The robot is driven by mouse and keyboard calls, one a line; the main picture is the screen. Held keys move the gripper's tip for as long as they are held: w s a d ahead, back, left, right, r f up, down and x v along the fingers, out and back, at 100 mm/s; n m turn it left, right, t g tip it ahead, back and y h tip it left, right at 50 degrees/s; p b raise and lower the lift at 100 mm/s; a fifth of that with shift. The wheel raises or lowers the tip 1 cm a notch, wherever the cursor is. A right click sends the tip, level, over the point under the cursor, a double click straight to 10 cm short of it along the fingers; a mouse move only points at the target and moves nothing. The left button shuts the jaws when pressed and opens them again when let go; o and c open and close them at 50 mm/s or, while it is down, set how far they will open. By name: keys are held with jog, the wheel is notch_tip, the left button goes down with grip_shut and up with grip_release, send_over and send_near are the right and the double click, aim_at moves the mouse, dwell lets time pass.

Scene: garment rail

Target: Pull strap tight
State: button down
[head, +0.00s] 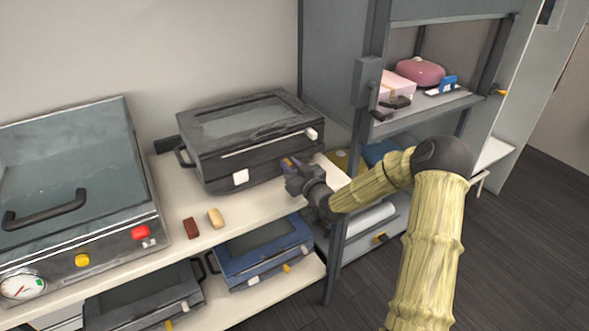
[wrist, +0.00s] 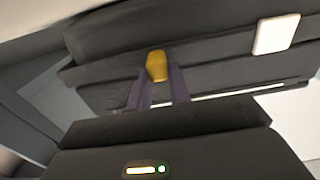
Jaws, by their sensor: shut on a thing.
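A black case (head: 250,125) with a clear panel in its lid lies shut on the cream bench. Its front has two white square pieces, one at the left (head: 240,177) and one at the right (head: 311,134), and a thin pale strip. My gripper (head: 289,165) is at the case's lower front, right of centre. In the wrist view, the purple fingers (wrist: 160,84) are shut on a yellow tab (wrist: 157,66) against the case front. I cannot tell whether this tab is the strap's end. No loose strap shows clearly, and its tightness cannot be seen.
A brown block (head: 191,228) and a tan block (head: 215,218) lie on the bench before the case. A blue case (head: 262,252) sits on the lower shelf. A grey cabinet post (head: 350,200) stands close to my arm.

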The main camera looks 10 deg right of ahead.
jog(key=shift+w+d, duration=0.1)
jog(key=shift+d, duration=0.15)
jog(key=c, duration=1.3)
grip_release()
jog(key=shift+a, duration=0.1)
jog(key=b+v, duration=0.1)
jog(key=v, duration=1.6)
jog(key=shift+s, duration=0.2)
